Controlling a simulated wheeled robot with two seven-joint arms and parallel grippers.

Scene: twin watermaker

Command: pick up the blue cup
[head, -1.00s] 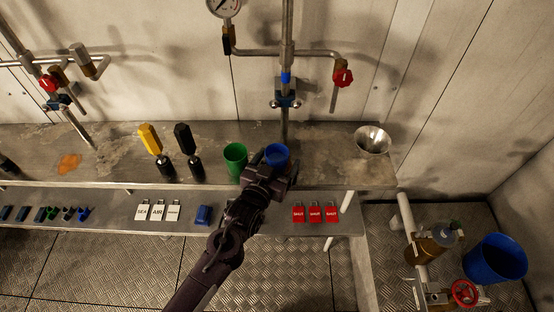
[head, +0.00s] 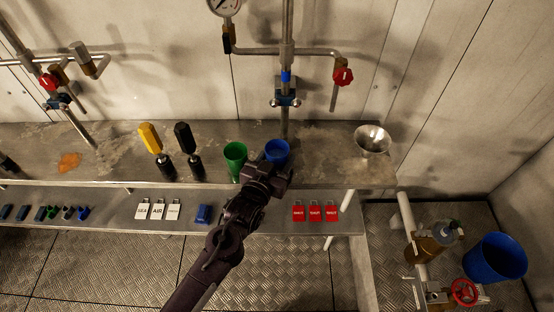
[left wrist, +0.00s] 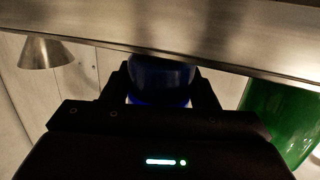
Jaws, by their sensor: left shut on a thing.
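The blue cup (head: 277,151) stands upright at the bench's front part, just right of the green cup (head: 235,156). My left gripper (head: 275,169) reaches it from the front and is shut on it. In the left wrist view the blue cup (left wrist: 161,75) sits between the two dark fingers (left wrist: 160,92), and the green cup (left wrist: 275,120) is at the right. The gripper hides the lower part of the blue cup in the head view, so I cannot tell whether its base touches the bench. My right gripper is not in view.
The steel bench (head: 325,172) also holds yellow-handled (head: 152,142) and black-handled (head: 186,142) tools at the left and a metal funnel (head: 372,140) at the right. A vertical pipe (head: 286,60) stands behind the blue cup. Red tags (head: 315,212) lie on the lower shelf.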

